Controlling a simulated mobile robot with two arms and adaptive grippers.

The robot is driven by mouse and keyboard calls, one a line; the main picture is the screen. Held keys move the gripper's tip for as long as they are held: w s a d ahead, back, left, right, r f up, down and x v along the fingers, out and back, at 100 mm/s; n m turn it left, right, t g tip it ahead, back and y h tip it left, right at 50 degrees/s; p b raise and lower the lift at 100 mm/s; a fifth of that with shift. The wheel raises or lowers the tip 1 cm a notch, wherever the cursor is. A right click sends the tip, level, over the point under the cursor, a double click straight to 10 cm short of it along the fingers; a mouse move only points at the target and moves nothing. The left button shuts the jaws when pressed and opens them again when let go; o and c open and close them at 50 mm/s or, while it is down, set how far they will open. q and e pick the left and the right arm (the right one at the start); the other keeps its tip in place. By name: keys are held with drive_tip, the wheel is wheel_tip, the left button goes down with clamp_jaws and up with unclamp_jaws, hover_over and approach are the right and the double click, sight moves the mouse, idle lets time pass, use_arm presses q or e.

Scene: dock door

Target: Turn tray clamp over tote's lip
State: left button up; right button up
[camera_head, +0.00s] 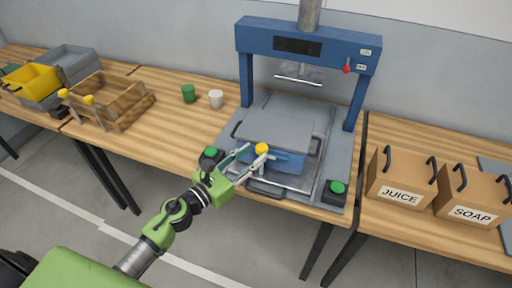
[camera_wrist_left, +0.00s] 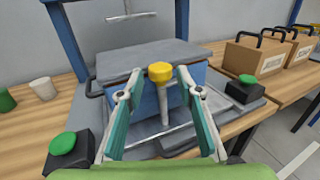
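The blue tote (camera_head: 290,160) sits on a grey metal tray (camera_wrist_left: 240,109) under the blue press, with a flat grey lid (camera_head: 275,132) on top. The tray clamp's yellow knob (camera_head: 262,148) stands on a pale upright stem at the tote's front side; the knob (camera_wrist_left: 160,72) also shows in the left wrist view. My left gripper (camera_head: 245,154) is open, its fingers on either side of the knob and stem, with gaps visible in the wrist view. Whether the clamp's arm lies over the tote's lip is unclear. My right gripper is not in view.
The blue press frame (camera_head: 245,80) rises around the tote. Green buttons (camera_head: 211,152) (camera_head: 338,187) flank the press's front. Green and white cups (camera_head: 188,93) stand left. A wooden crate (camera_head: 120,110) is farther left; JUICE and SOAP boxes (camera_head: 402,175) stand right.

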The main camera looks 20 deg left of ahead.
sight(266, 152)
use_arm(q)
drive_tip(key=shift+x, duration=1.2)
drive_tip(key=c, duration=0.8)
drive_tip(key=shift+c, duration=0.2)
